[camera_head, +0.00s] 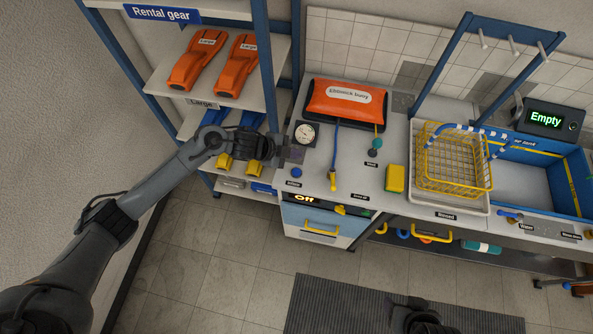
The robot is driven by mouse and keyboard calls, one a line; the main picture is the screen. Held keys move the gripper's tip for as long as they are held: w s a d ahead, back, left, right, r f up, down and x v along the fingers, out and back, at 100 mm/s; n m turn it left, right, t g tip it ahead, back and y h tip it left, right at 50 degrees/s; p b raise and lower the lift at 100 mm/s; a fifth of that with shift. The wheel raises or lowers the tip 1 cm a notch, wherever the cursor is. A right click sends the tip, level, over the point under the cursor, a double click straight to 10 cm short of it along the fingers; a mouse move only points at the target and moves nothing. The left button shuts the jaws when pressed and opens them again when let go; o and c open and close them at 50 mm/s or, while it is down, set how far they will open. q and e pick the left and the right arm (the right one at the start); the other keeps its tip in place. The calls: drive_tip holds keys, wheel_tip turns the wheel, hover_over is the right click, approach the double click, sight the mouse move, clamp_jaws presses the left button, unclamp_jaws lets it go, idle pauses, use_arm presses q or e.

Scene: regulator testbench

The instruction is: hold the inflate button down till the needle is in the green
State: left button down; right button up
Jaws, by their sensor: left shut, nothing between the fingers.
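The inflate button (297,173) is a small blue knob at the left front of the grey bench top, with a dark label below it. The round white gauge (305,133) stands behind it; its needle and any green band are too small to read. My left gripper (291,153) reaches in from the left, shut and empty, just behind the button and in front of the gauge. It looks apart from the button, though the exact gap is hard to judge. My right gripper's fingers do not show.
A blue hose with a yellow nozzle (333,181) lies right of the button. Further right are a yellow sponge (395,178), a yellow wire basket (452,181) and a blue tank (565,187) with a display reading "Empty" (545,119). A shelf with orange fins (197,62) stands at left.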

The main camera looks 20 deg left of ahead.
use_arm(q)
drive_tip(key=shift+f, duration=0.15)
drive_tip(key=b, duration=0.7)
hover_over(294, 173)
wheel_tip(294, 173, down, 7)
drive_tip(key=shift+r, duration=0.15)
drive_tip(key=shift+w+f+b, duration=0.1)
drive_tip(key=shift+f+b, duration=0.25)
drive_tip(key=shift+f, duration=0.6)
idle(0.7)
drive_tip(key=shift+f, duration=0.1)
idle(0.4)
drive_tip(key=shift+f, duration=0.3)
